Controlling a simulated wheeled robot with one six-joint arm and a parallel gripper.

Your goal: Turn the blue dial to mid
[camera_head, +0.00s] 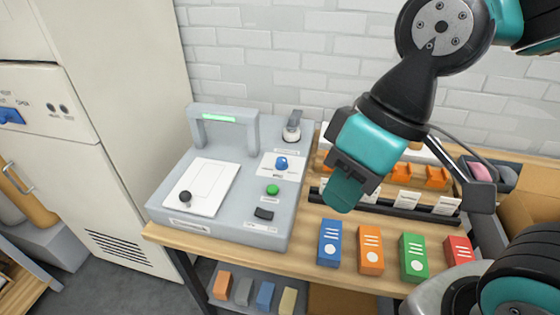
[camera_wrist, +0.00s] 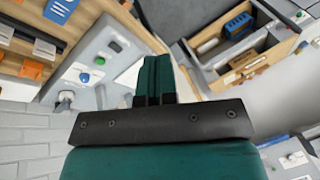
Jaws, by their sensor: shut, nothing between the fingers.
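The blue dial (camera_head: 281,163) sits on a white plate on top of the grey machine (camera_head: 222,215), towards its back right. Printing lies below the dial, too small to read. My gripper (camera_head: 342,193) is in the air to the right of the dial, apart from it, with its fingers together and empty. In the wrist view the blue dial (camera_wrist: 84,77) shows to the left of my shut teal fingers (camera_wrist: 154,72). I cannot tell which mark the dial points to.
The machine also bears a green button (camera_head: 272,190), a black rocker switch (camera_head: 264,213), a black knob (camera_head: 186,197) and a grey arch (camera_head: 224,118). Several coloured boxes, a blue one (camera_head: 329,243) among them, lie on the wooden bench right of it. A white brick wall stands behind.

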